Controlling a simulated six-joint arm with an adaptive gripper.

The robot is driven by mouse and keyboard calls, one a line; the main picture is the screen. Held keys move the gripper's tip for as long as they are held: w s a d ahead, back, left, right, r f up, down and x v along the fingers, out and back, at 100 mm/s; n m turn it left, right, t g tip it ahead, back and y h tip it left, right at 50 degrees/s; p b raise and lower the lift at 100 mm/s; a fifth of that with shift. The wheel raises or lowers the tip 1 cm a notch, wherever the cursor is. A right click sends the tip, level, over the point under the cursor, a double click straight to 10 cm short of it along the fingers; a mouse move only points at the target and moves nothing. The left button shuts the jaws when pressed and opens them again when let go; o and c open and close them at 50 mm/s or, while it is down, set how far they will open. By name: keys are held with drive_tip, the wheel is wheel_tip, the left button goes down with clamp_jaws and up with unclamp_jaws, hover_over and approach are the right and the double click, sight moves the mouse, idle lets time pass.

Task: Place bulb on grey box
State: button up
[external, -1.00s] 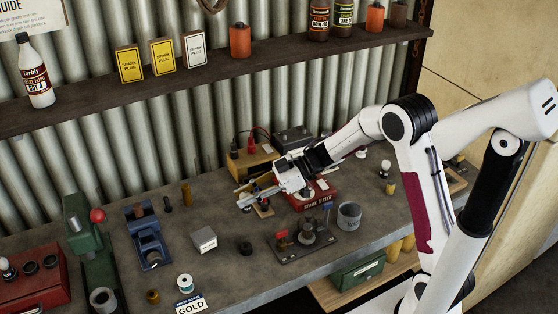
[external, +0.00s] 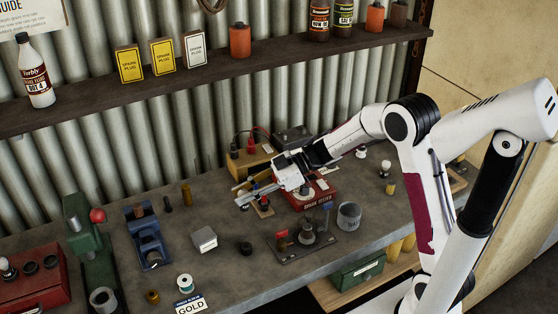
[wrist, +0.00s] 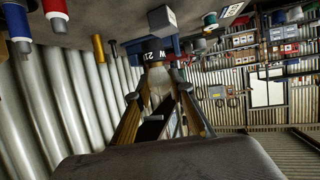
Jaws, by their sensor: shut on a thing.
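The grey box (external: 204,239) is a small pale cube on the bench, left of and nearer the front than my gripper. It also shows near the top middle of the wrist view (wrist: 162,20). My gripper (external: 250,194) is above the bench near the red tester, pointing left. In the wrist view its fingers (wrist: 158,92) are closed around the bulb (wrist: 155,52), which has a dark marked base pointing away from me and a pale glass body between the fingers. The bulb is too small to make out clearly in the external view. The gripper is apart from the grey box.
A dark tray with posts (external: 290,252) lies at the front. A red tester (external: 318,197) is under my wrist. Bare bench surrounds the box.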

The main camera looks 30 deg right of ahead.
drive_tip(key=s+a+r+n+g, duration=0.1)
drive_tip(key=a+n+g, duration=0.1)
drive_tip(key=a, duration=0.6)
wheel_tip(320, 180, up, 4)
drive_tip(key=g, duration=0.1)
hover_over(204, 234)
drive_tip(key=shift+s+r, duration=0.1)
wheel_tip(204, 234, down, 6)
idle(0.4)
drive_tip(key=shift+f, duration=0.25)
drive_tip(key=shift+f, duration=1.75)
drive_tip(key=shift+f, duration=0.1)
